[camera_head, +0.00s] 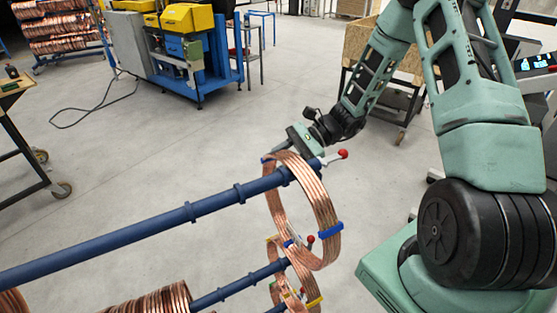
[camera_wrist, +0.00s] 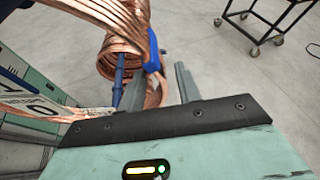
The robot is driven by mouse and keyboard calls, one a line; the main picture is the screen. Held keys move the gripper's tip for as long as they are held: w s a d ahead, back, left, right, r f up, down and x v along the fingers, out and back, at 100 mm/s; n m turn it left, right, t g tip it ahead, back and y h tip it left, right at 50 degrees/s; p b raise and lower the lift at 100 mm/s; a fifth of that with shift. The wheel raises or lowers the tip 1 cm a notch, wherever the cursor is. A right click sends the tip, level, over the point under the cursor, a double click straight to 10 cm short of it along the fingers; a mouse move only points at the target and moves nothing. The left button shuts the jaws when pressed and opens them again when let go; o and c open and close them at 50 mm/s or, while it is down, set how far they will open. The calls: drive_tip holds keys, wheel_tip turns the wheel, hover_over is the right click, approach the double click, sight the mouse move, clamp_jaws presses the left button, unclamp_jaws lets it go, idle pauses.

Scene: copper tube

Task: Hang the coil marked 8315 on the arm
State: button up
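A copper coil with blue clips (camera_head: 324,208) hangs around the upper blue arm (camera_head: 150,225), close to its end with the red-tipped lever (camera_head: 342,154). My gripper (camera_head: 278,147) is at the top of this coil, just beyond it. In the wrist view the two fingers (camera_wrist: 158,90) stand apart, with copper and a blue clip (camera_wrist: 152,50) showing at and past the gap. I see no clear grip on the coil. A white tag (camera_wrist: 38,104) is partly in view at the left; its full number is not readable.
A lower blue arm (camera_head: 240,286) holds another coil with yellow clips. More copper coils (camera_head: 160,300) lie at the bottom edge. A wheeled cart with a wooden box (camera_head: 372,45) stands behind my arm. A blue and yellow machine (camera_head: 190,45) is at the back. The middle floor is clear.

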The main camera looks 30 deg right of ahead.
drive_tip(key=shift+d, duration=0.1)
drive_tip(key=b+v, duration=0.5)
drive_tip(key=v, duration=1.2)
drive_tip(key=shift+d+r, duration=0.15)
